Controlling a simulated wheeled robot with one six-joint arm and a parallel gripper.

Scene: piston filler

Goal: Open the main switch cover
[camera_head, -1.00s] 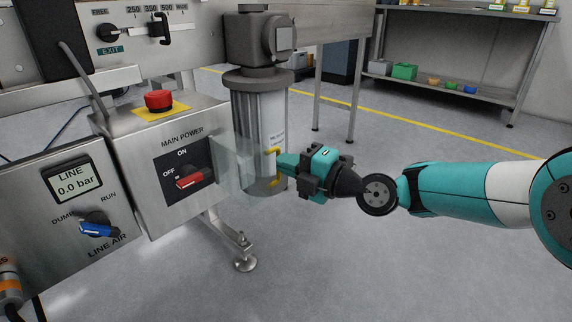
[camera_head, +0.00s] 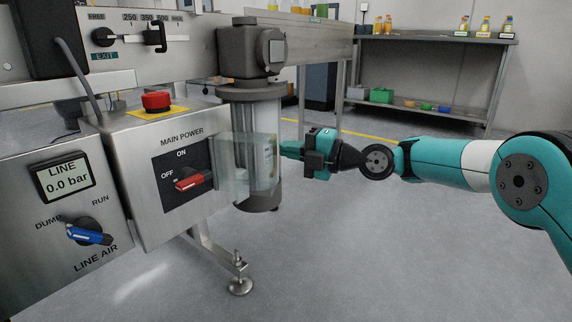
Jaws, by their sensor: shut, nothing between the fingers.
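The main switch cover (camera_head: 232,165) is a clear, see-through box-like flap on the right side of the MAIN POWER panel. It stands swung out to the right, away from the red main switch (camera_head: 190,180), whose front is uncovered. The red handle points toward OFF. My gripper (camera_head: 285,148) is shut and empty, just right of the cover's outer edge. I cannot tell whether its tips touch the cover.
A metal cylinder (camera_head: 262,195) stands close behind the cover. A red stop button (camera_head: 157,101) is on top of the switch box, and a blue LINE AIR knob (camera_head: 88,233) is at lower left. The floor at lower right is clear.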

